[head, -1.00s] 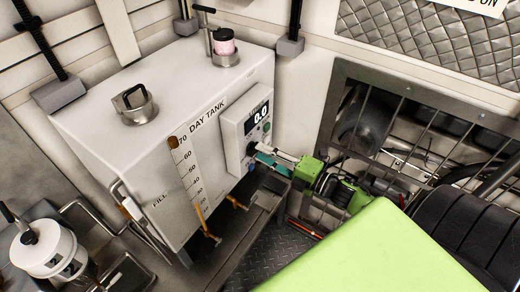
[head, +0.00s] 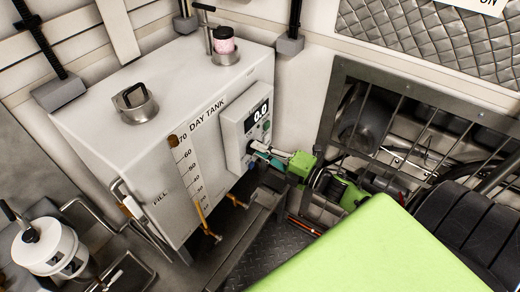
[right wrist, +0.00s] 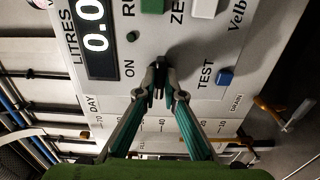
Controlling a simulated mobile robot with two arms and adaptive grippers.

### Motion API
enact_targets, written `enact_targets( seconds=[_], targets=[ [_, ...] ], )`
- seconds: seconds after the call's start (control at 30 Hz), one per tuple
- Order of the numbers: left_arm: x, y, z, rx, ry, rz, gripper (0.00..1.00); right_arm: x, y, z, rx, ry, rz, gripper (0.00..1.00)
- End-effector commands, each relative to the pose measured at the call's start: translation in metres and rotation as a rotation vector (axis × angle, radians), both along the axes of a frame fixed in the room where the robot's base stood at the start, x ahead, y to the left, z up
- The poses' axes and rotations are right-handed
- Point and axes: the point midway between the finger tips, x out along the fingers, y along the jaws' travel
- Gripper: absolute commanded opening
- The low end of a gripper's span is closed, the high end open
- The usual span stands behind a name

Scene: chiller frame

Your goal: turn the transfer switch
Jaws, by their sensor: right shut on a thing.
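The control panel (head: 239,128) is a pale box on the side of the white day tank (head: 110,85), with a display reading 0.0. My right gripper (head: 254,150) reaches in from the right to its lower part. In the right wrist view, my right gripper (right wrist: 158,88) has its teal-sided fingers shut on a small dark switch knob (right wrist: 158,73) between the ON and TEST labels. The fingertips hide most of the knob, so its exact angle is unclear. My left gripper is not in view.
A blue button (right wrist: 226,77) sits beside TEST, close to my fingers. A green button (right wrist: 152,5) and a small dark green lamp (right wrist: 132,36) are also on the panel. A barred grille (head: 420,120) stands to the right. A white canister (head: 45,247) stands at lower left.

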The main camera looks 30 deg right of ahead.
Motion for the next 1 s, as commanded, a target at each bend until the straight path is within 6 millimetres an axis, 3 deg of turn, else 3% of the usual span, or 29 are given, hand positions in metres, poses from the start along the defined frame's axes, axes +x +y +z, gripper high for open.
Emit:
enact_targets(
  seconds=[0.37, 1.0],
  targets=[
    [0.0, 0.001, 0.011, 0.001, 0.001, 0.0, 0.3, 0.0, 0.0, 0.001, 0.186, 0.08, -0.001, 0.0],
    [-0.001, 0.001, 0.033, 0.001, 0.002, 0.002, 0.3, 0.0, 0.0, 0.001, 0.746, 0.311, -0.001, 0.0]
  ],
)
